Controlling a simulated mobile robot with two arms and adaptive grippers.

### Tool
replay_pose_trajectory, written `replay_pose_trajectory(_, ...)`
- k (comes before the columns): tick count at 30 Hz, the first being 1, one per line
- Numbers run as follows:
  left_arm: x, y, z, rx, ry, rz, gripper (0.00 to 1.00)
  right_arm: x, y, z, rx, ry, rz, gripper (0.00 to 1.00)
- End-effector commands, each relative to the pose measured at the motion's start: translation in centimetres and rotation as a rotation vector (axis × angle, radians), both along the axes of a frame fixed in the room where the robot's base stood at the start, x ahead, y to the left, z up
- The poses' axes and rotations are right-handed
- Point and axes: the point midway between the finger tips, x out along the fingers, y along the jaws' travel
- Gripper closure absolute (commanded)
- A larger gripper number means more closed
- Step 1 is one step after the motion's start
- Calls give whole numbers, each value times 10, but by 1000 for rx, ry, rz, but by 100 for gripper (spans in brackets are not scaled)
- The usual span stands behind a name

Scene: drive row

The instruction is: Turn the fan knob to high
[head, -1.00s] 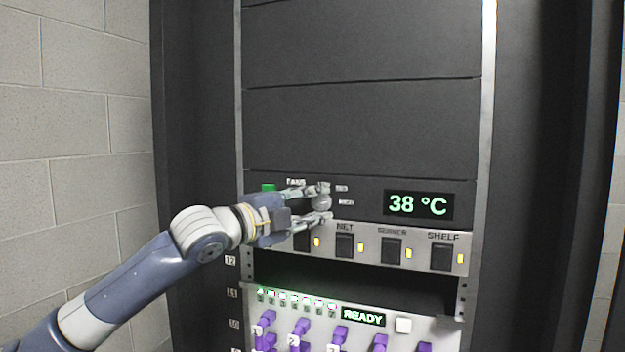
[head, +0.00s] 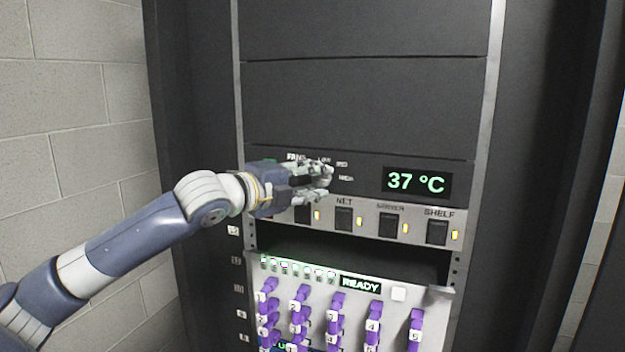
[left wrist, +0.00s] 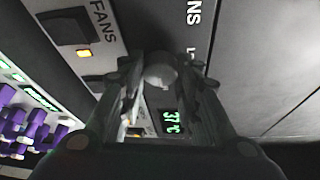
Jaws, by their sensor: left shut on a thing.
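The fan knob (head: 327,177) is a round grey knob on the dark rack panel, beside small labels that seem to read LOW, MED and HIGH. My left gripper (head: 322,179) is shut on the knob, with its fingers at either side of it. In the left wrist view the knob (left wrist: 160,76) sits between the fingertips (left wrist: 162,83). The fingers partly cover the knob, and I cannot tell which label it points to. A display (head: 416,183) to the right reads 37 °C. My right gripper is not in view.
Below the knob runs a light strip with several black rocker switches (head: 390,224) and lit yellow lamps. Lower is a patch panel marked READY (head: 361,285) with several purple plugs (head: 373,312). A block wall (head: 75,100) stands at the left.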

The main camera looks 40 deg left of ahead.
Motion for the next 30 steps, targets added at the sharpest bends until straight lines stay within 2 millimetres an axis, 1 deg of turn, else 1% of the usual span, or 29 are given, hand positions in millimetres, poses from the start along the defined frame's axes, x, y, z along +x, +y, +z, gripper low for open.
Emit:
replay_pose_trajectory(2,0,0,-1,1,3,0,93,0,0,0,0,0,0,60)
replay_pose_trajectory(3,0,0,-1,1,3,0,67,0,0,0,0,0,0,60)
replay_pose_trajectory(5,0,0,-1,1,3,0,54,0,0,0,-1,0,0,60)
replay_pose_trajectory(6,0,0,-1,1,3,0,49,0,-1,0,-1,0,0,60)
replay_pose_trajectory(13,0,0,0,0,1,0,49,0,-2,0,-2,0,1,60)
replay_pose_trajectory(16,0,0,0,0,1,1,49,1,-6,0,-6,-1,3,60)
replay_pose_trajectory(20,-4,3,0,0,0,4,49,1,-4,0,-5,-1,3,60)
replay_pose_trajectory(30,-34,7,3,8,2,5,49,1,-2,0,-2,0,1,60)
